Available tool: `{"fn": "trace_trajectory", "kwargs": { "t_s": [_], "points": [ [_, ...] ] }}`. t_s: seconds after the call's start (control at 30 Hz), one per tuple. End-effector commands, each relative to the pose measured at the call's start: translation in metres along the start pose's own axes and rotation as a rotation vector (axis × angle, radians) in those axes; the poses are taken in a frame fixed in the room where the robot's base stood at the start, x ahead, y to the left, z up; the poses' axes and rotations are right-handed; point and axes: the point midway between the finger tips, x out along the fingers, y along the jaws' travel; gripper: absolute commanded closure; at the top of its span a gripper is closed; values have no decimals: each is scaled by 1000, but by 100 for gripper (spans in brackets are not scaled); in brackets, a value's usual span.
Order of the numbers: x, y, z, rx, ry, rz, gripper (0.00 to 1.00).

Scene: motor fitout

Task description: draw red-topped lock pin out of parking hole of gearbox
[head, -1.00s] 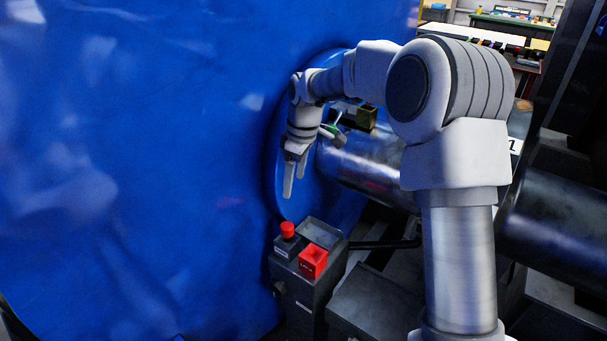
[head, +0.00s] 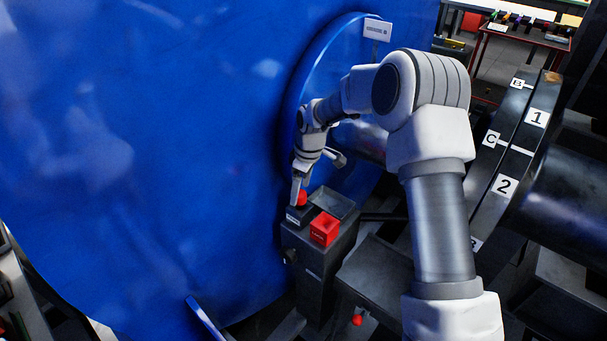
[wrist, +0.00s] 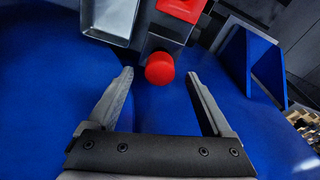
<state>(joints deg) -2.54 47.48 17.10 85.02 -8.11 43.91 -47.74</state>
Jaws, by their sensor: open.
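The lock pin's round red top (head: 302,198) shows at the back left corner of the dark gearbox (head: 311,275), beside my gripper (head: 297,190). Its shaft and the hole under it are hidden. In the wrist view the red top (wrist: 160,68) lies between the tips of my open gripper (wrist: 161,76), with a visible gap on each side. I cannot tell how far below the tips it is. The fingers point down and hold nothing.
A red square block (head: 324,229) and an open grey tray (head: 333,202) sit on the gearbox close to the pin. The large blue curved wall (head: 150,170) rises just left. Another red knob (head: 357,320) shows lower down.

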Motion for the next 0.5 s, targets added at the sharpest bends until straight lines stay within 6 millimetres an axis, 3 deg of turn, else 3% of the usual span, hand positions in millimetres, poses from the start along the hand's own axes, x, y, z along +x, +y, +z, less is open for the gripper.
{"fn": "trace_trajectory", "kwargs": {
  "t_s": [0.2, 0.5],
  "points": [
    [22, 0, 0, 0, 0, 0, 16],
    [26, 1, 0, 0, 0, 1, 16]
  ]
}}
